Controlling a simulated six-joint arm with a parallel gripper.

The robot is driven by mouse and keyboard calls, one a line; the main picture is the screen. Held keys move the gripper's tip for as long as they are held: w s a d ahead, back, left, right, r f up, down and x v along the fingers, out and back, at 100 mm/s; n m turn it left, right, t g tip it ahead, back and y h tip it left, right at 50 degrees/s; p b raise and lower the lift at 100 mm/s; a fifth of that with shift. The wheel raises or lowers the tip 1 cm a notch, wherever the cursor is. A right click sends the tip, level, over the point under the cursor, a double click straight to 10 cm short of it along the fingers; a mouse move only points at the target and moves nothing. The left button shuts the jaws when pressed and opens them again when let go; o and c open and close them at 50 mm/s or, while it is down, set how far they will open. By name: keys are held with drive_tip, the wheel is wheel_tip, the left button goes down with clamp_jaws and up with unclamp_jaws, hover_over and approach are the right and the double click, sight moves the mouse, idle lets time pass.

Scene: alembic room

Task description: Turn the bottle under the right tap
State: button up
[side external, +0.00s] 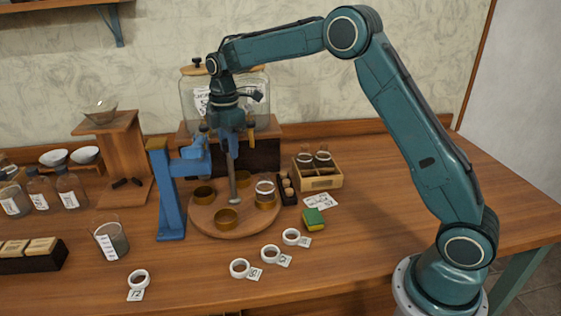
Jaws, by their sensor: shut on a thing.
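A round wooden turntable (205,222) lies on the bench, with several brass cups on it. A clear glass bottle (265,187) stands upright in the cup at the turntable's right side. An upright grey post (233,183) rises near the turntable's middle. My gripper (231,150) points down and is shut on the upper part of this post; the fingertips are small and partly hidden. Behind stands a large glass dispenser (262,88) with a label and wooden lid. A brass right tap (251,134) shows at its front right. The left tap is mostly hidden by my gripper.
A blue stand (170,200) reaches in at the turntable's left. A beaker (110,240) stands left. The bench at far right is clear.

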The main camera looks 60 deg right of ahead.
drive_tip(key=shift+n, duration=0.4)
drive_tip(key=n, duration=0.5)
idle(0.3)
drive_tip(key=shift+n, duration=0.4)
drive_tip(key=shift+n, duration=2.8)
drive_tip(key=o, duration=1.7)
drive_tip(key=shift+w+a, duration=0.1)
drive_tip(key=shift+a, duration=0.05)
drive_tip(key=shift+c, duration=0.2)
